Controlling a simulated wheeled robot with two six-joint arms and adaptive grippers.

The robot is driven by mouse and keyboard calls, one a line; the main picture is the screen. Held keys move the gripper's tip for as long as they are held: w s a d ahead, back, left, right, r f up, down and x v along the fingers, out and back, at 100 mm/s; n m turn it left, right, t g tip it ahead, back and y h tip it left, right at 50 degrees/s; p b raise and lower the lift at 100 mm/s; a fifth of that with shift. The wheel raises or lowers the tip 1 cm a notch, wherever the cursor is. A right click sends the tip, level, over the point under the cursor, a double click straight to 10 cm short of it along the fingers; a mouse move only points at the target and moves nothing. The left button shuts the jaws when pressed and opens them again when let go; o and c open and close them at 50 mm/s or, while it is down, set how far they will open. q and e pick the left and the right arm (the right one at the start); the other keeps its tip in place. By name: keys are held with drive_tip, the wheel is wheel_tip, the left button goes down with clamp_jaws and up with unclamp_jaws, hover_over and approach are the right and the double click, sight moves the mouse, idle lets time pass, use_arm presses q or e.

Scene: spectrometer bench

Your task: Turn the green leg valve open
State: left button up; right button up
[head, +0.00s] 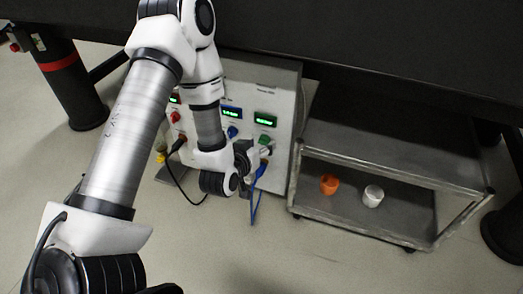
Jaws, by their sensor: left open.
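A light grey panel box (284,97) stands under the dark bench. Its right-hand column has a lit green display (265,119) with a green knob (264,139) below it. The knob's turn angle is too small to tell. My left gripper (258,158) is open in front of the panel's lower right, just below the green knob. My wrist hides part of the panel, and I cannot tell whether the fingers touch anything.
Blue (232,131) and red (175,117) knobs sit further left on the panel. Blue and black cables hang from its lower part. A metal cart (410,158) to the right holds an orange cup (329,184) and a white cup (373,196). The front floor is clear.

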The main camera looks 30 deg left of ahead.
use_arm(q)
drive_tip(key=shift+w+a+f, duration=0.1)
drive_tip(key=shift+w+f, duration=0.1)
drive_tip(key=shift+w, duration=0.25)
clamp_jaws()
drive_tip(key=shift+r, duration=0.1)
